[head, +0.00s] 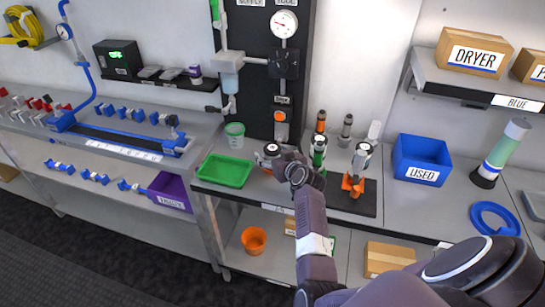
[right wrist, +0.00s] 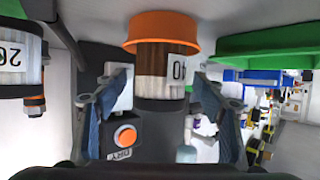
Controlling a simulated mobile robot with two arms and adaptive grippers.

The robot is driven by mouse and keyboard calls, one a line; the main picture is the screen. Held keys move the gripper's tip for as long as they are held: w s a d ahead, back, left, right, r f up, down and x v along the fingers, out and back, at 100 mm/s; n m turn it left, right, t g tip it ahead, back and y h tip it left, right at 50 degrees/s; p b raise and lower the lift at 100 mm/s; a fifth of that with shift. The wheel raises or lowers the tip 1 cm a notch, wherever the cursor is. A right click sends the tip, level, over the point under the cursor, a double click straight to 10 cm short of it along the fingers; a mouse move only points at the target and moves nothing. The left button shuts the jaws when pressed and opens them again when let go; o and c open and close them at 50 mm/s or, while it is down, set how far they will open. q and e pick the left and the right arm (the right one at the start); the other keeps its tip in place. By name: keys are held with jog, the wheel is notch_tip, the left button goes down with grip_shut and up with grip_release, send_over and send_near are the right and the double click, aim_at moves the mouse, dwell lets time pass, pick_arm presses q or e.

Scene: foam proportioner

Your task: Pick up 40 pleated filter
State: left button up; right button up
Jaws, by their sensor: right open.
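The 40 pleated filter (right wrist: 165,65) shows in the right wrist view. It has brown and white pleats, a white label and a wide orange end piece. In the head view, what looks like the same filter (head: 271,149) stands on the bench beside the green tray, partly hidden by my right gripper. My right gripper (head: 290,165) is close in front of it. In the right wrist view its open fingers (right wrist: 163,100) are on either side of the filter's line, with gaps visible. I see no grip on it. My left gripper is not in view.
Another labelled filter (right wrist: 12,62) is close by in the right wrist view. A green tray (head: 224,171) lies left. A blue bin (head: 421,158) is further right.

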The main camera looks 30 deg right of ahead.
jog(key=c, duration=1.2)
jog(key=shift+c, duration=0.6)
jog(key=shift+r, duration=0.15)
